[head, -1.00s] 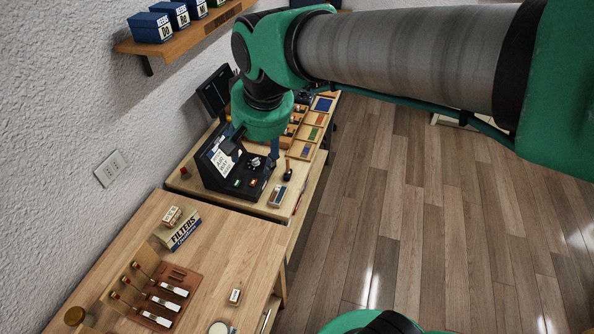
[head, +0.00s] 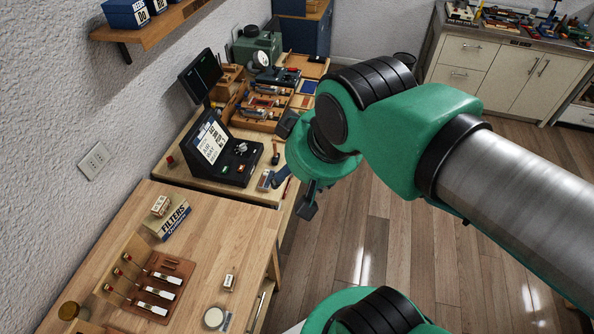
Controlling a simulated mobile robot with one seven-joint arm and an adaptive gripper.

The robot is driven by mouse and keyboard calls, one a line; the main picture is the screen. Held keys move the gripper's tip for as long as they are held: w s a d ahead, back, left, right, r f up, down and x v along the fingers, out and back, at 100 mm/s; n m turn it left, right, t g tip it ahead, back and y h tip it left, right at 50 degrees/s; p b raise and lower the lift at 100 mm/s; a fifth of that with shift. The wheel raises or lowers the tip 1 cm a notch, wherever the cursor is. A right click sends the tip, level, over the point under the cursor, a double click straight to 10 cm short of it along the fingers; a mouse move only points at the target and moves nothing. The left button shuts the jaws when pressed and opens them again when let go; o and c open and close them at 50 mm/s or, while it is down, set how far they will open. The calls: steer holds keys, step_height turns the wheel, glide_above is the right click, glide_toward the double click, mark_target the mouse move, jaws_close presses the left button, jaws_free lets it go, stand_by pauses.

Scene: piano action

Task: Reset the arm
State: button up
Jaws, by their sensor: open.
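My arm reaches in from the right, and my gripper (head: 298,168) hangs at its end near the middle of the view. Its two dark fingers are spread apart, with nothing seen between them. The gripper is in the air by the right edge of the far workbench (head: 203,181), to the right of the black console (head: 221,149). Part of the bench's right side is hidden behind my wrist.
A near bench (head: 198,219) holds a FILTERS box (head: 173,219), a wooden rack (head: 148,284) with several white-labelled tools, a small white box (head: 229,282) and a round tin (head: 214,318). A shelf (head: 150,35) juts from the left wall. Open floor (head: 345,262) lies right of the benches.

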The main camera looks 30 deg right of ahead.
step_height(320, 180, down, 8)
steer(key=b, duration=0.8)
